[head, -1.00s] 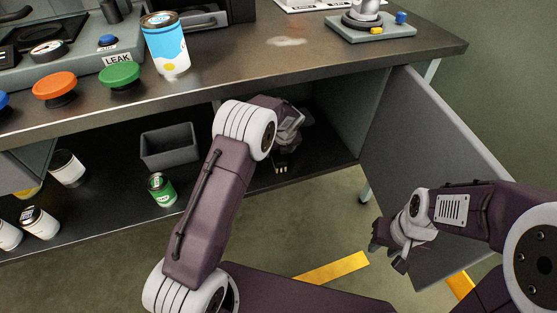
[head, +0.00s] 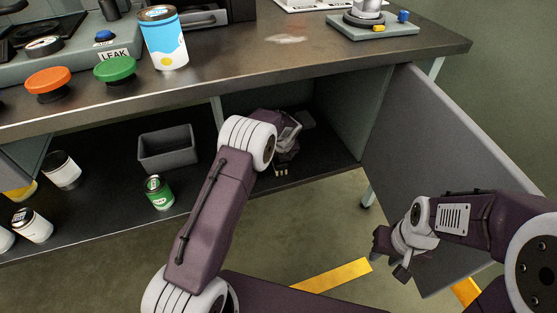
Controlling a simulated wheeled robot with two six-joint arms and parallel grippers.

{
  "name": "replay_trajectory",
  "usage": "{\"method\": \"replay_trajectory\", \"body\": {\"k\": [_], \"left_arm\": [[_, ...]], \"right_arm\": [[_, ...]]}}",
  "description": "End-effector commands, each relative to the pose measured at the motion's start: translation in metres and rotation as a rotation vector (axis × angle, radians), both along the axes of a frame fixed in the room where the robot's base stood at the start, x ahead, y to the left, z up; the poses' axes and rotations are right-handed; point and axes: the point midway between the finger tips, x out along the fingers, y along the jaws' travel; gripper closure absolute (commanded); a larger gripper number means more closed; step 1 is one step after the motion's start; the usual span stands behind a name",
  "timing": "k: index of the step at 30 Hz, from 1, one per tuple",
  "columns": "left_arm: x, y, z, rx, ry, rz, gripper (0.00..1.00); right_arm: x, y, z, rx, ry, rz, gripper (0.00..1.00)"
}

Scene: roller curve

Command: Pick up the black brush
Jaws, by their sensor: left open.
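My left gripper (head: 287,145) reaches into the open lower cabinet, just above the dark shelf (head: 230,189), and is open. Its own wrist hides much of the space around it. I cannot clearly make out a black brush. A small dark thing with pale tips (head: 281,171) shows just below the gripper near the shelf's front edge; I cannot tell if it is the brush or part of my gripper. A dark grey shape (head: 306,119) lies behind the gripper, mostly hidden. My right gripper (head: 390,258) hangs outside the cabinet, in front of the open door, with no object seen in it.
The grey cabinet door (head: 430,150) stands open on the right. On the shelf are a grey bin (head: 167,148), a green can (head: 159,192) and several white cans. The worktop edge (head: 330,66) is above my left arm. A blue-and-white can (head: 164,40) stands on the worktop.

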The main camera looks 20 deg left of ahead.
Motion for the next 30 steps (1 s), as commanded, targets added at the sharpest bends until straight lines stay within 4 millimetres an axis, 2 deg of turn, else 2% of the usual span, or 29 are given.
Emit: {"method": "replay_trajectory", "body": {"k": [17,18,25,26,30], "left_arm": [[0.0000,0.0000,-0.0032,0.001,-0.001,-0.001,0.29],[0.0001,-0.0001,-0.0032,0.000,-0.001,0.000,0.32],[0.0000,0.0000,-0.0031,0.000,0.000,0.000,0.96],[0.0002,0.0000,-0.0030,0.000,-0.001,0.000,0.99],[0.0002,0.0000,-0.0030,0.000,-0.001,0.000,0.98]], "right_arm": [[-0.0001,0.0000,0.0056,0.000,0.000,0.000,0.66],[0.0000,0.0000,0.0056,0.000,0.000,0.000,0.66],[0.0000,0.0000,0.0056,0.000,0.000,0.000,0.66],[0.0000,0.0000,0.0056,0.000,0.000,0.000,0.66],[0.0000,0.0000,0.0056,0.000,0.000,0.000,0.66]]}}
